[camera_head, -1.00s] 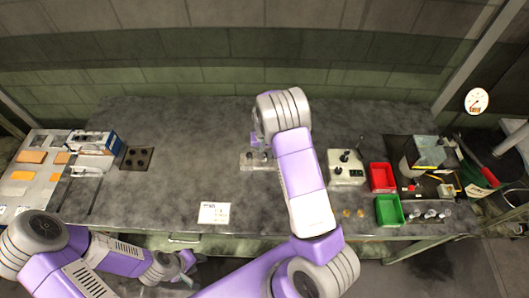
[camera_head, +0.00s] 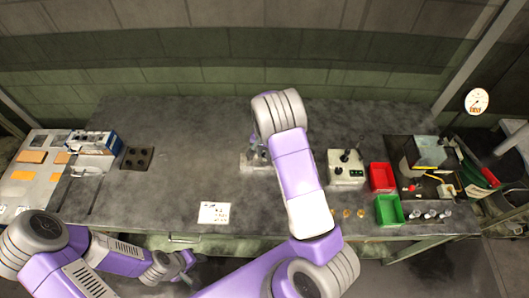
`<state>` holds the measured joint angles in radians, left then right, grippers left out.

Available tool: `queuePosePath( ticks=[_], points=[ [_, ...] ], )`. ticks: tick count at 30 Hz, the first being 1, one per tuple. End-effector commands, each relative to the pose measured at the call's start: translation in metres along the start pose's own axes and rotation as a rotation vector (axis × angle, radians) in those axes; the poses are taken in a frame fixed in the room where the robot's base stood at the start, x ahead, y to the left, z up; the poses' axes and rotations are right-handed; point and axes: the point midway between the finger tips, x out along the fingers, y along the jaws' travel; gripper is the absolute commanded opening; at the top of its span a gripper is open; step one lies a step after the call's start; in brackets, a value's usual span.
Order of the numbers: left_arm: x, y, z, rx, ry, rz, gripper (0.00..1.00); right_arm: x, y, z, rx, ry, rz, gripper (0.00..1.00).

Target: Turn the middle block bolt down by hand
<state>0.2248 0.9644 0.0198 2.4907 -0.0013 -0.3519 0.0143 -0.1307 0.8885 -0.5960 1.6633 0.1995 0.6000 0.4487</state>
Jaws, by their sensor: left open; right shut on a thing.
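The grey block (camera_head: 246,167) stands on the middle of the bench, partly covered by my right arm. My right gripper (camera_head: 257,155) is over the block, pointing down, and shut on the middle block bolt. The bolt itself is hidden by the fingers and wrist, so its height in the block cannot be told. My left gripper (camera_head: 187,262) is open and empty, low in front of the bench's front edge, away from the block.
Right of my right arm stand a grey box with black knobs (camera_head: 346,170), a red bin (camera_head: 381,177) and a green bin (camera_head: 389,210). A white printed card (camera_head: 214,213) lies near the front edge. A dark plate with holes (camera_head: 137,158) lies left. The bench between is clear.

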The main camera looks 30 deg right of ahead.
Motion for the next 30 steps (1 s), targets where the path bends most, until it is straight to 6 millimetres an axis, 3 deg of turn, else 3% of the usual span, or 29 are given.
queuePosePath(
  ticks=[30],
  points=[
    [-0.018, 0.007, 0.001, 0.000, 0.000, 0.000, 0.43, -0.002, -0.005, -0.003, 0.967, 0.001, -0.001, 0.00]
  ],
)
